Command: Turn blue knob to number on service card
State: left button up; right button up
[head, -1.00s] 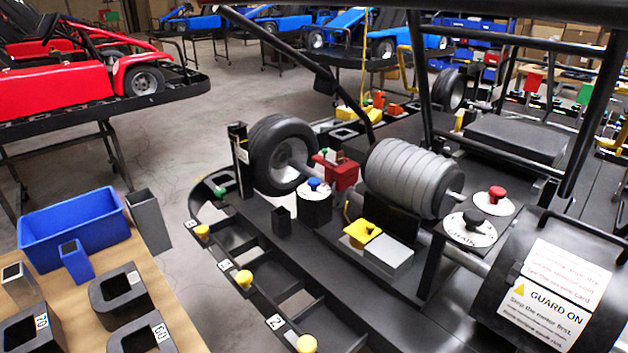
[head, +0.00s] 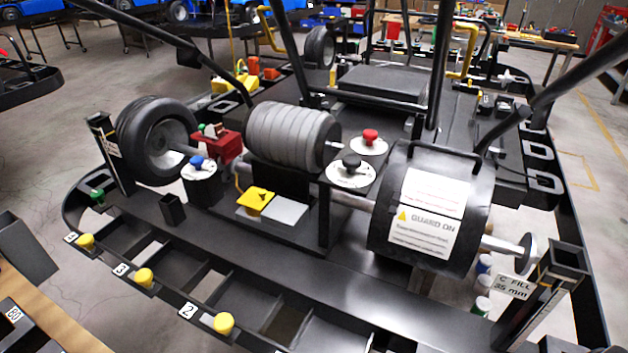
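The blue knob (head: 198,162) sits on a white dial atop a dark cylinder, right of the left black wheel (head: 157,140). The dial's marks are too small to read. A black knob (head: 351,163) and a red knob (head: 370,136) sit on similar white dials farther right. A white card (head: 424,233) reading "GUARD ON" with a yellow warning triangle is on the dark curved guard (head: 473,205); its smaller lines are blurred. I cannot tell which card is the service card. Neither gripper shows in the head view.
The kart frame's front rail carries yellow knobs (head: 144,277) by numbered tags. A "C FILL 35 mm" tag (head: 514,286) is on a post at right. A grey ribbed drum (head: 293,137) stands mid-kart. A brown table edge (head: 45,325) is at lower left.

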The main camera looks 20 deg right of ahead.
aim_at(198, 162)
jog(key=k+j+u, duration=0.1)
jog(key=j+u, duration=0.15)
jog(key=k+j+u, duration=0.1)
jog(key=j+u, duration=0.2)
jog(key=k+j+u, duration=0.1)
jog(key=j+u, duration=0.15)
